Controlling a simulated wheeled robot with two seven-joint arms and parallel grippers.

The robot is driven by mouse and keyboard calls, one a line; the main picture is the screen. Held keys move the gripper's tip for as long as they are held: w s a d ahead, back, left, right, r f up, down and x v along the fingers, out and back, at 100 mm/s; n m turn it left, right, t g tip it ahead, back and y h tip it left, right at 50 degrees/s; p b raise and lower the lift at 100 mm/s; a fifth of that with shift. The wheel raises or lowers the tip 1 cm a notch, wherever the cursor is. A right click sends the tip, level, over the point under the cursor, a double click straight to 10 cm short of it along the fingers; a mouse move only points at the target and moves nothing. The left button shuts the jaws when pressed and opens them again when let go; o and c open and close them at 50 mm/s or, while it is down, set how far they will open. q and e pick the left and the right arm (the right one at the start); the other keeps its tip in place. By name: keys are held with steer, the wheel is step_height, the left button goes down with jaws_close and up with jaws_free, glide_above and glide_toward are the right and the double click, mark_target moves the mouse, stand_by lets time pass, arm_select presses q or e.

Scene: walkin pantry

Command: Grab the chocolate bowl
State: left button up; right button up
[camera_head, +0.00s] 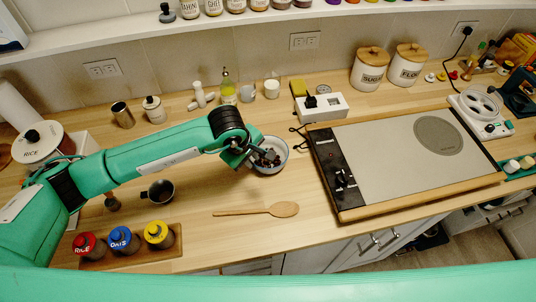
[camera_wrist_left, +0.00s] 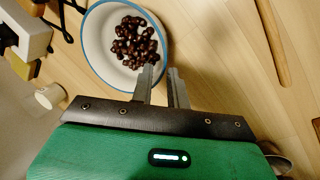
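The chocolate bowl (camera_head: 273,171) is white with a blue rim and stands upright on the wooden counter. In the left wrist view the bowl (camera_wrist_left: 100,62) holds a heap of dark brown chocolate balls (camera_wrist_left: 135,42). My left gripper (camera_head: 267,157) is at the bowl, its fingers partly covering the contents in the head view. In the wrist view the left gripper (camera_wrist_left: 161,72) has its two fingers apart, one over the inside of the bowl and one outside, with the rim between them. I cannot tell whether either finger touches the rim. My right gripper is not in view.
A wooden spoon (camera_head: 284,210) lies in front of the bowl. A cooktop (camera_head: 385,150) is to the right, with a white device (camera_head: 322,106) behind it. A cup (camera_head: 272,89) and glass bottle (camera_head: 228,92) stand behind. Lidded jars (camera_head: 158,235) sit front left, near a black pan (camera_head: 160,191).

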mark_target(255, 165)
arm_select(q)
steer(key=p+x, duration=0.2)
steer(key=x, duration=0.1)
steer(key=shift+d+f+p, duration=0.2)
steer(key=shift+f+p, duration=0.1)
steer(key=shift+w+f, duration=0.1)
steer(key=shift+f, duration=0.5)
steer(key=shift+d, duration=0.1)
jaws_close()
